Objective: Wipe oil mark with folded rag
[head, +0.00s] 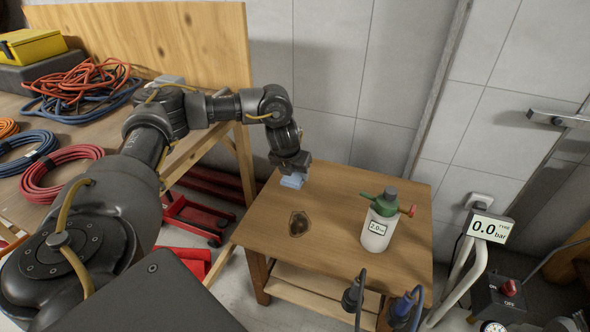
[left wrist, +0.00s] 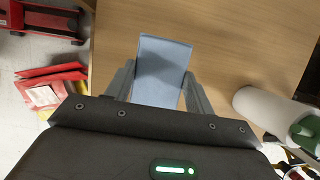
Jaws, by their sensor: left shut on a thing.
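The folded rag is light blue; in the head view the rag (head: 292,181) shows just below my left gripper (head: 291,171) at the far left part of the small wooden table (head: 335,255). In the left wrist view the rag (left wrist: 163,62) lies between the two fingers of my left gripper (left wrist: 158,88), which is shut on it. The dark brown oil mark (head: 299,224) is on the tabletop, nearer the front than the rag and apart from it. I cannot tell whether the rag touches the table. My right gripper is not in view.
A white spray bottle (head: 378,222) with a green top stands right of the oil mark. Two dark hose or cable ends (head: 353,292) rise at the table's front edge. A workbench with coiled hoses (head: 60,172) is at the left. The tabletop between rag and mark is clear.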

